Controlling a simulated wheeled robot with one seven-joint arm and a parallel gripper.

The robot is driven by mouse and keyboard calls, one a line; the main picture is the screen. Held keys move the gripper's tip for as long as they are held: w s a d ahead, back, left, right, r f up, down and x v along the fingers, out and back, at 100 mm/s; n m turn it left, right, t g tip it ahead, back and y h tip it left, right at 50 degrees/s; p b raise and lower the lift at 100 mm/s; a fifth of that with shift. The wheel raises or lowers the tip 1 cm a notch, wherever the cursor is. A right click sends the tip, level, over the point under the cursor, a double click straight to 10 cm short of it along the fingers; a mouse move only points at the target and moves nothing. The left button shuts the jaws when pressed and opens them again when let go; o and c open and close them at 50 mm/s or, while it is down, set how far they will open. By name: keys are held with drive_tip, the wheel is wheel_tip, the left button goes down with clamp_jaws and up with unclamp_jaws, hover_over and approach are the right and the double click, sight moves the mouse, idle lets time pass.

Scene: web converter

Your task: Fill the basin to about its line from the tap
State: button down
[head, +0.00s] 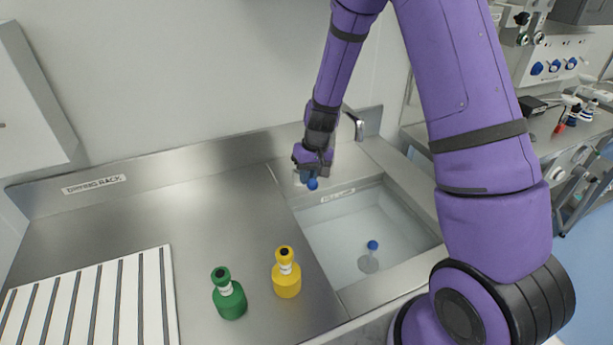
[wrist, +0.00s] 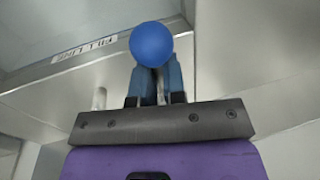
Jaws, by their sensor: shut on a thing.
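The basin (head: 405,222) is sunk into the steel counter at centre right. A fill-line label (head: 338,195) is on its back wall; it also shows in the wrist view (wrist: 85,49). A blue-knobbed round piece (head: 372,246) sits on the basin floor. The tap (head: 357,126) stands behind the basin, partly hidden by my arm. My gripper (head: 308,177) is at the basin's back left edge, shut on a blue round knob (wrist: 151,44), which also shows in the head view (head: 312,184). What the knob joins is hidden. I cannot tell the water level.
A green bottle (head: 229,300) and a yellow bottle (head: 287,279) stand on the counter left of the basin. The counter's back left is clear.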

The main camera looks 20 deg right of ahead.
drive_tip(key=c, duration=1.2)
unclamp_jaws()
drive_tip(key=r, duration=0.3)
drive_tip(key=d+r, duration=0.1)
drive_tip(key=r, duration=0.3)
drive_tip(key=d+r, duration=0.1)
drive_tip(key=r, duration=0.2)
drive_tip(key=shift+d+r, duration=0.1)
drive_tip(key=shift+r, duration=0.2)
